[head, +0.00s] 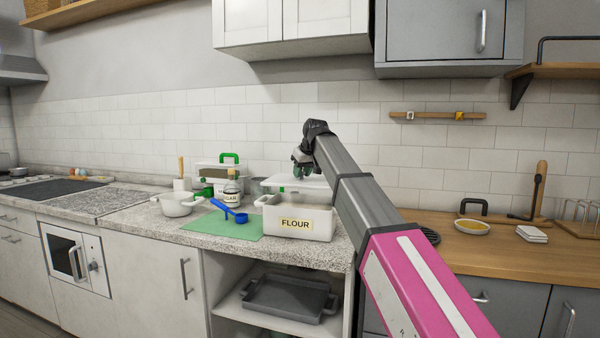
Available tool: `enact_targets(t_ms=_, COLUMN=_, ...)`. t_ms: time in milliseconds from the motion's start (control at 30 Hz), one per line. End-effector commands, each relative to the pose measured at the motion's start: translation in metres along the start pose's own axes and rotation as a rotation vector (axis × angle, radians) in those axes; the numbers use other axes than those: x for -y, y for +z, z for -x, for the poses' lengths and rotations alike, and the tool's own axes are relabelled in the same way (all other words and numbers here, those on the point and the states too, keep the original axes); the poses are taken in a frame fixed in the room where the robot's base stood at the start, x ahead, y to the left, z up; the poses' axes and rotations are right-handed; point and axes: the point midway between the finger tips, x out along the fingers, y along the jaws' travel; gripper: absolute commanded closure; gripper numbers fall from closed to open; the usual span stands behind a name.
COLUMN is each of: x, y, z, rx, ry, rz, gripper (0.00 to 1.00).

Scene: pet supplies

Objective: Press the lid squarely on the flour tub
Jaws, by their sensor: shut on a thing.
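The white flour tub (270,222) with its FLOUR label stands on the stone counter, at the right end of a green mat. A pale, flat lid (290,183) shows just above the tub's back part. My gripper (303,172) is shut on the lid from above, with its fingers small and partly hidden by my wrist. The lid looks raised above the tub's rim, and I cannot tell whether any edge touches. My arm hides the lid's right end and the space behind the tub's right side.
A blue scoop (229,212) lies on the green mat (205,222). A labelled bottle (232,188), a white pot (177,205) and a green-handled container (207,168) crowd the left and back. The wooden counter (455,222) lies to the right.

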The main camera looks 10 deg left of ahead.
Motion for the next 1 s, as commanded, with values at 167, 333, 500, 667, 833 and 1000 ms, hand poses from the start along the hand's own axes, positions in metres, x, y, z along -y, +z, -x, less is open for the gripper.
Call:
enact_targets(t_ms=167, x=0.000, y=-0.001, z=0.000, rx=0.000, ry=0.000, rz=0.000, gripper=0.94)
enact_targets(t_ms=333, x=0.000, y=0.001, z=-0.002, rx=0.000, ry=0.000, rz=-0.001, gripper=0.94)
enact_targets(t_ms=500, x=0.000, y=0.005, z=-0.009, rx=0.000, ry=0.000, rz=-0.001, gripper=0.94)
enact_targets(t_ms=667, x=0.000, y=0.011, z=-0.020, rx=0.000, ry=0.000, rz=-0.001, gripper=0.94)
enact_targets(t_ms=833, x=0.000, y=0.018, z=-0.032, rx=0.000, ry=0.000, rz=-0.001, gripper=0.94)
enact_targets(t_ms=1000, x=0.000, y=0.025, z=-0.045, rx=0.000, ry=0.000, rz=-0.001, gripper=0.94)
